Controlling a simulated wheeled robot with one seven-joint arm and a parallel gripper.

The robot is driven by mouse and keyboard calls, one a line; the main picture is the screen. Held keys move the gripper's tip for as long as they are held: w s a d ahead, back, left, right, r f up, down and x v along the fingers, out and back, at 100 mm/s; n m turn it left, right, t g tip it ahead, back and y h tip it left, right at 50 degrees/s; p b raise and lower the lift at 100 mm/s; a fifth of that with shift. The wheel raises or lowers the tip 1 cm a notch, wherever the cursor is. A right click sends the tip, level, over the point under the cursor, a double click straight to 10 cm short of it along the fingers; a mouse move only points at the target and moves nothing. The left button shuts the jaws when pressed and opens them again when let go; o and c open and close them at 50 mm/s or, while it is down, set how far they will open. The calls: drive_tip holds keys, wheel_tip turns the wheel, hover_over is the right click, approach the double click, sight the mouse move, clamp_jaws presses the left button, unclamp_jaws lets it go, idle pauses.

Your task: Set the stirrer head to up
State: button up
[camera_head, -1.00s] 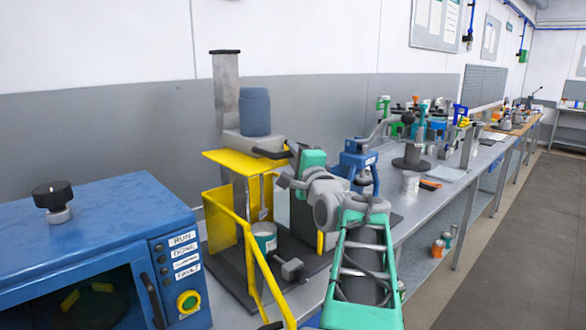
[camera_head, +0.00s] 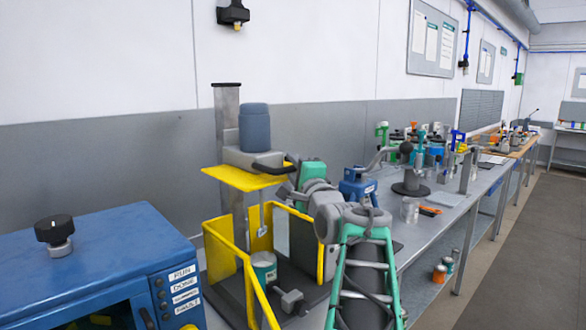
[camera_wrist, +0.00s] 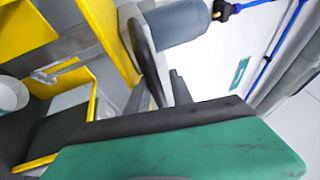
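The stirrer stands left of centre in the head view, with a grey upright column (camera_head: 228,110). Its stirrer head (camera_head: 254,125), a blue-grey motor on a light grey body, sits close below the column's top. A yellow plate (camera_head: 240,178) is under the head, and the metal stirring shaft (camera_head: 262,222) hangs above a can (camera_head: 264,262). The head's black handle (camera_head: 270,163) points right; it also shows in the wrist view (camera_wrist: 147,62). My gripper (camera_wrist: 172,103) is at the handle's end. Its fingertips are mostly hidden, so its grip on the handle is unclear.
A yellow guard (camera_head: 225,245) surrounds the can on a dark base. A blue cabinet (camera_head: 95,265) with a black knob is at the left. Several other stirrers and tools stand along the bench (camera_head: 450,205) at the right. The floor aisle (camera_head: 510,260) is clear.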

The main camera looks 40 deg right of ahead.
drive_tip(key=b+v, duration=0.2)
drive_tip(key=v, duration=0.6)
drive_tip(key=shift+w, duration=0.15)
